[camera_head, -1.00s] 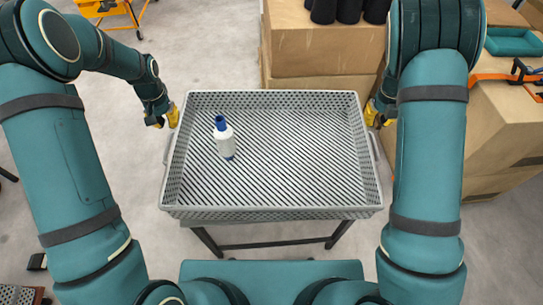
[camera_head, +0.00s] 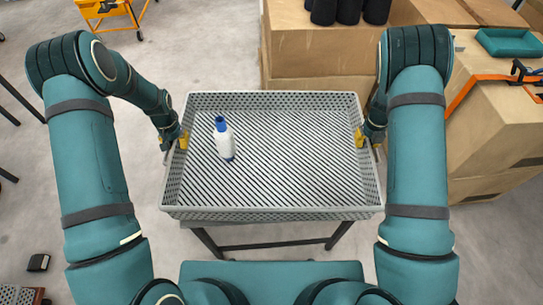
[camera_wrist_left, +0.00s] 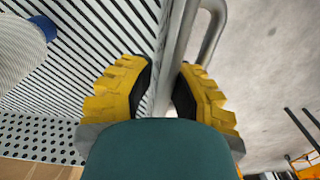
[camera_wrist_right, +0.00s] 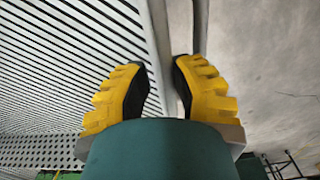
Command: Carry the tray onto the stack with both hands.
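The grey perforated tray (camera_head: 270,213) sits level on a dark-legged stand (camera_head: 270,246). My left gripper (camera_head: 178,140) is at the tray's left wall. In the left wrist view its yellow fingers (camera_wrist_left: 165,80) straddle the wall rim closely, beside a tubular handle (camera_wrist_left: 213,30). My right gripper (camera_head: 367,137) is at the right wall. In the right wrist view its fingers (camera_wrist_right: 162,80) straddle that rim closely. Which boxes form the stack is unclear.
Cardboard boxes (camera_head: 310,55) stand behind the tray, with black cylinders (camera_head: 348,10) on top. More boxes (camera_head: 492,125) stand at the right, one carrying a teal tray (camera_head: 508,42). An orange cart (camera_head: 110,12) is at the back left. The floor at left is mostly clear.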

